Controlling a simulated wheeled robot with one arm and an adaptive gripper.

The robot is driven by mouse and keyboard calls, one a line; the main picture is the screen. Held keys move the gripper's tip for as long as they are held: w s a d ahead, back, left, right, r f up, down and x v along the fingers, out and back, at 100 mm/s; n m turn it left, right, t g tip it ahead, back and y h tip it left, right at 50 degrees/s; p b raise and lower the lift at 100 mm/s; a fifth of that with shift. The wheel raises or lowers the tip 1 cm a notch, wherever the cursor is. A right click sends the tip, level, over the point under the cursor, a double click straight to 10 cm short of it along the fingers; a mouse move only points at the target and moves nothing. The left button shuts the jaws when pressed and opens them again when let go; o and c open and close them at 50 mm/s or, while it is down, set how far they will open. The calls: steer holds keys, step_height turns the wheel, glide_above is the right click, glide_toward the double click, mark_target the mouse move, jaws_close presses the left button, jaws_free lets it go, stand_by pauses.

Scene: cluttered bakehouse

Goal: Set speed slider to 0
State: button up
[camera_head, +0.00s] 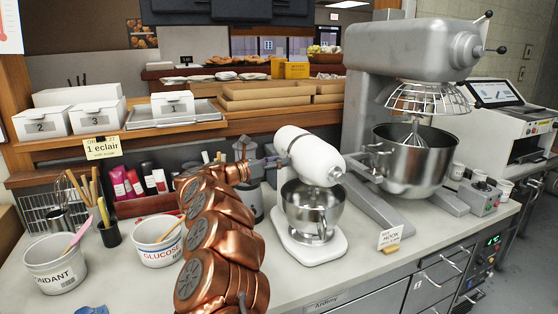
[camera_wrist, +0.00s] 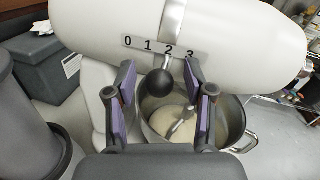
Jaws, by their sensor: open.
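The white stand mixer (camera_head: 310,155) stands on the counter in the head view, with a steel bowl (camera_head: 312,212) under its head. In the wrist view the mixer's head (camera_wrist: 225,30) fills the top and bears a scale plate (camera_wrist: 137,44) marked 0, 1, 2, 3. The speed slider's black ball knob (camera_wrist: 160,82) sits on a short metal lever below the scale, nearest the 2. My gripper (camera_wrist: 159,72) is open, with one purple-padded finger left of the knob and one right. I cannot tell whether either finger touches it. The head view does not show the knob.
A large grey mixer (camera_head: 405,50) stands right of the white one. A HOOK sign (camera_head: 389,238) stands in front. FONDANT (camera_head: 55,265) and GLUCOSE (camera_head: 158,243) tubs are at left. A grey canister (camera_wrist: 28,125) is close at left in the wrist view.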

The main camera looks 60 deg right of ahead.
jaws_close()
stand_by(0.4)
